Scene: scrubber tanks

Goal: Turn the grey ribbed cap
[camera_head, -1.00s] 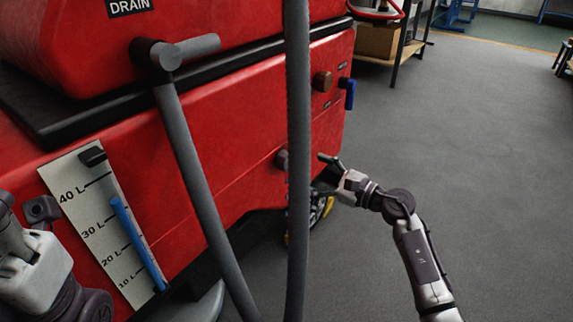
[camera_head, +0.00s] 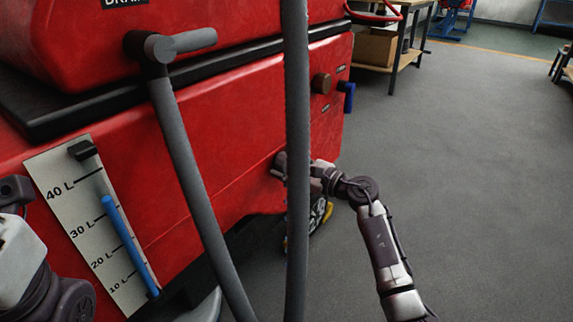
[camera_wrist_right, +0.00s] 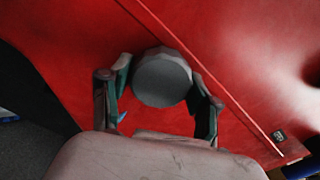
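The grey ribbed cap (camera_wrist_right: 162,80) sits on the red tank wall and shows round and face-on in the right wrist view. My right gripper (camera_wrist_right: 163,98) is open, with one finger on each side of the cap. A narrow gap shows on the left; on the right the finger is very close and I cannot tell if it touches. In the head view the right gripper (camera_head: 281,168) is at the cap on the red wall, partly hidden by the grey hose. My left gripper (camera_head: 14,192) is cut off at the left edge; its fingers cannot be made out.
A grey hose (camera_head: 297,120) hangs in front of the red machine (camera_head: 240,110). A second grey tube (camera_head: 190,170) slants down beside it. The floor at right is clear.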

